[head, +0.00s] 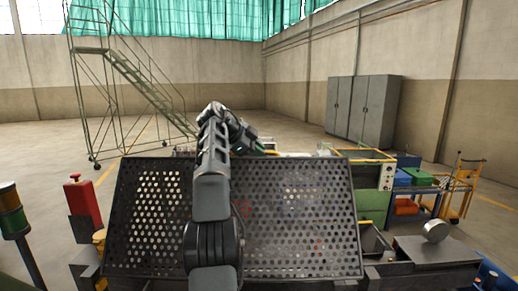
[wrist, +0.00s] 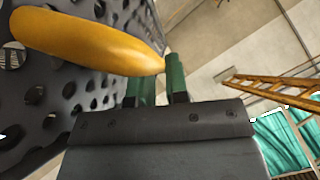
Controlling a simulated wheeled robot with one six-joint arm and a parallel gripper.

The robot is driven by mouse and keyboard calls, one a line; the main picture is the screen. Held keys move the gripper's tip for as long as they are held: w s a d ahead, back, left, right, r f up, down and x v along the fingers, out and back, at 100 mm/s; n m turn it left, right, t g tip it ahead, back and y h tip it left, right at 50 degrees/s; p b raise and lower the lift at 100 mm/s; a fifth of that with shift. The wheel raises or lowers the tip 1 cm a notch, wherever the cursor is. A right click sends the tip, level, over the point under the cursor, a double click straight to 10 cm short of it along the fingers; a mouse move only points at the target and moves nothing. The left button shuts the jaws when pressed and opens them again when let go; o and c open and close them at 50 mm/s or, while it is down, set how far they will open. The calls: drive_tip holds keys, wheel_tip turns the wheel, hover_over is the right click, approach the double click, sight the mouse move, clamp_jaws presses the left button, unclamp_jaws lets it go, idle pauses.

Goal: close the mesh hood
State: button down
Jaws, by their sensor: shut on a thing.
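The mesh hood (head: 300,215) is a dark perforated panel in a frame. It stands steeply across the front of the head view, with my arm reaching over its top edge. Its perforated side also fills the left of the wrist view (wrist: 60,95). A yellow-orange handle (wrist: 90,38) runs beside the mesh, and a small bit of it shows above the hood's top edge in the head view (head: 271,152). My gripper (head: 262,148) is beyond that edge. Its green fingers (wrist: 160,82) are shut on the handle; the handle partly covers the left finger.
A red block (head: 83,203) and a signal lamp (head: 12,210) stand at the left. A control box (head: 386,176), a small cart with coloured bins (head: 415,178) and a dark metal bench (head: 435,250) are at the right. Rolling stairs (head: 130,70) and grey cabinets (head: 362,105) stand farther back, with open floor between.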

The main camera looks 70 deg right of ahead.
drive_tip(key=shift+w+d+r, duration=0.1)
idle(0.3)
drive_tip(key=c, duration=1.1)
unclamp_jaws()
